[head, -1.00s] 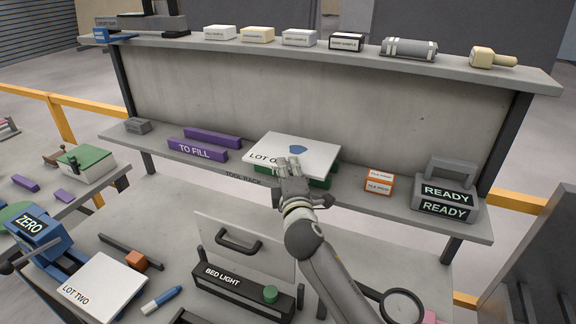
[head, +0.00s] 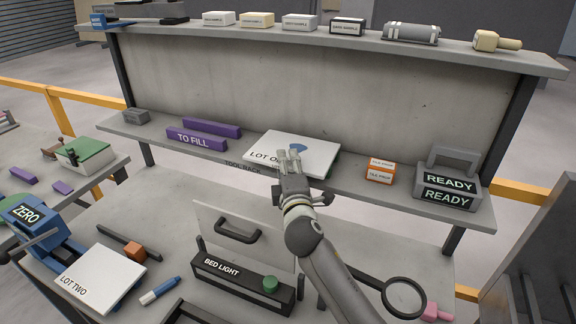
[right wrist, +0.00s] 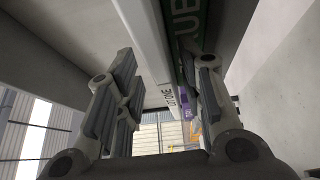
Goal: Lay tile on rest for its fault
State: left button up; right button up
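The white square tile (head: 318,158) marked "LOT O…", with a blue patch on its top, is over the middle of the rack shelf. In the right wrist view, the two fingers (right wrist: 165,85) stand apart in front of a green surface with part of a label (right wrist: 187,22). My left gripper is out of view.
Purple "TO FILL" bars (head: 196,140) lie left of the tile on the shelf. An orange box (head: 380,172) and the "READY" block (head: 448,190) stand to the right. A second tile, "LOT TWO" (head: 100,275), and the "BED LIGHT" unit (head: 240,285) are on the near bench.

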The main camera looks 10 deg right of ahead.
jog(key=shift+f, duration=0.2)
jog(key=shift+s, duration=0.35)
jog(key=s, duration=1.1)
jog(key=shift+s+a, duration=0.15)
jog(key=shift+a, duration=0.15)
